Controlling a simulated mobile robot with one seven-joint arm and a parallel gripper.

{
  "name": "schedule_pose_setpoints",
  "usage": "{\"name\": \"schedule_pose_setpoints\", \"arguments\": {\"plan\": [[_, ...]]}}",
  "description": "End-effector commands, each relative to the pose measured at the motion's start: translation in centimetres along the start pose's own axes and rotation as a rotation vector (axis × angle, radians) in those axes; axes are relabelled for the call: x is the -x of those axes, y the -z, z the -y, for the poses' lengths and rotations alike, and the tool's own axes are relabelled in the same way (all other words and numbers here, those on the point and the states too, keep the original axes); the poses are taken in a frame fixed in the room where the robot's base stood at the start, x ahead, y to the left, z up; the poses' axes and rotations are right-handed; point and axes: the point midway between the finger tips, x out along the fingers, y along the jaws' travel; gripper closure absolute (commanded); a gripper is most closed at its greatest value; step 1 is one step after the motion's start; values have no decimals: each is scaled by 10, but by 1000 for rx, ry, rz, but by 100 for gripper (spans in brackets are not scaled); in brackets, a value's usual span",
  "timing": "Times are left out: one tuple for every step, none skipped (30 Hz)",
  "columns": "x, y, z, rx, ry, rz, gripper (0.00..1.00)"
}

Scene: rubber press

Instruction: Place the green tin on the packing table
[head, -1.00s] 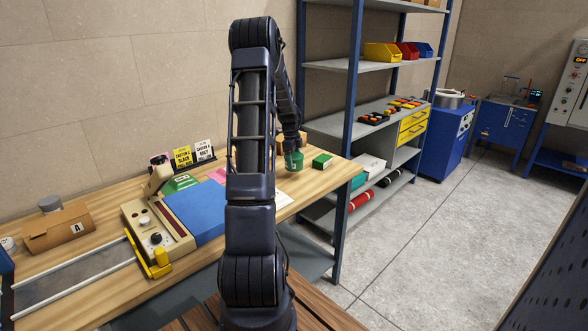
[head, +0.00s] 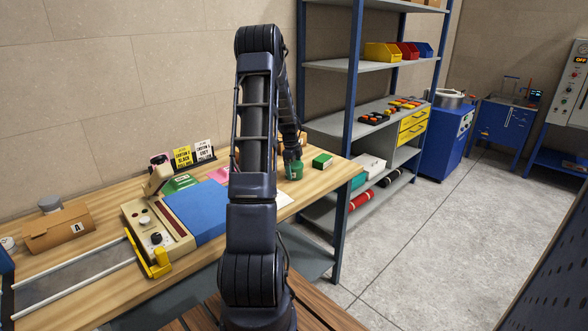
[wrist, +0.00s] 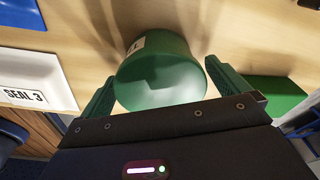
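The green tin (wrist: 160,80), a cylinder with a pale label on its side, stands upright on the wooden packing table (head: 327,180) near its right end. It also shows in the head view (head: 295,171). My gripper (wrist: 162,72) points down over the tin, with one finger on each side of it. The fingers look spread, with a thin gap at the right; contact at the left is hard to tell. The head view shows my gripper (head: 292,161) right at the tin, its fingers small and partly hidden.
A green box (head: 322,161) stands close to the right of the tin. A white SEAL 3 tray (wrist: 35,84) and a blue tray (wrist: 20,12) lie to the left in the wrist view. A shelf rack (head: 345,125) stands beyond the table.

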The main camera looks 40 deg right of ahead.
Motion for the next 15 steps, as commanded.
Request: {"name": "schedule_pose_setpoints", "arguments": {"plan": [[0,0,0,0,0,0,0],[0,0,0,0,0,0,0],[0,0,0,0,0,0,0],[0,0,0,0,0,0,0],[0,0,0,0,0,0,0],[1,0,0,0,0,0,0],[1,0,0,0,0,0,0],[3,0,0,0,1,0,0],[5,0,0,0,1,0,0],[8,0,0,0,1,0,0],[11,0,0,0,2,0,0],[16,0,1,0,2,0,0],[20,0,1,0,3,0,0],[25,0,1,0,3,0,0],[32,0,0,0,3,0,0]]}}
